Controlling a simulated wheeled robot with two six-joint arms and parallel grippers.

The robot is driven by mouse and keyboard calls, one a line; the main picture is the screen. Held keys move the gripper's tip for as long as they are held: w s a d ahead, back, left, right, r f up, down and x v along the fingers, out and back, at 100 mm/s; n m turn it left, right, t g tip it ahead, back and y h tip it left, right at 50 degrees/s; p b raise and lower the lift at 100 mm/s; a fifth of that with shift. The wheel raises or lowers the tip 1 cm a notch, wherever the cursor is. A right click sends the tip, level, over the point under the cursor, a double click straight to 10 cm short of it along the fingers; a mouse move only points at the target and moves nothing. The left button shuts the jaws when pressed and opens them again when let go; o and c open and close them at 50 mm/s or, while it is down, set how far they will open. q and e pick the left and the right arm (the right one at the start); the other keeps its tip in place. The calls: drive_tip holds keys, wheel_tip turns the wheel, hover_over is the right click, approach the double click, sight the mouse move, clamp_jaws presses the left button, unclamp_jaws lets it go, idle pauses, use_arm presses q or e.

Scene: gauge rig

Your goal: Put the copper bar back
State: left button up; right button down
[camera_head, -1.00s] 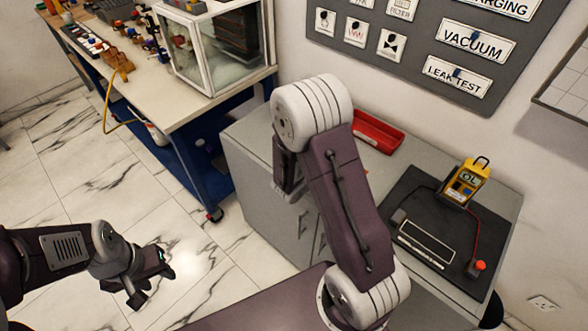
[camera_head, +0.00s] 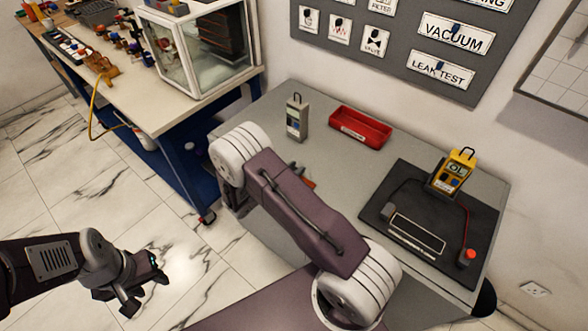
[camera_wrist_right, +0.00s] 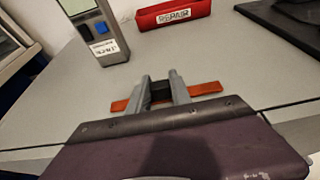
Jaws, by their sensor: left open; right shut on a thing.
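The copper bar (camera_wrist_right: 205,89) lies crosswise between the fingers of my right gripper (camera_wrist_right: 160,88) in the right wrist view. The gripper is shut on its dark middle part, and orange ends stick out on both sides. The bar is low over the grey cabinet top; I cannot tell whether it touches it. My left gripper (camera_head: 145,285) is open and empty over the floor at the lower left.
A grey handheld meter (camera_head: 297,118) stands on the cabinet top (camera_head: 260,113). A red REPAIR tray (camera_head: 360,128) is at the back. A black mat (camera_head: 400,180) on the right bears a yellow meter (camera_head: 453,171) and a pale-edged plate (camera_head: 417,233). A workbench (camera_head: 150,98) is at left.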

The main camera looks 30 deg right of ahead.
drive_tip(key=shift+s+r, duration=0.1)
drive_tip(key=c, duration=1.2)
unclamp_jaws()
drive_tip(key=shift+f, duration=0.2)
drive_tip(key=shift+o, duration=0.2)
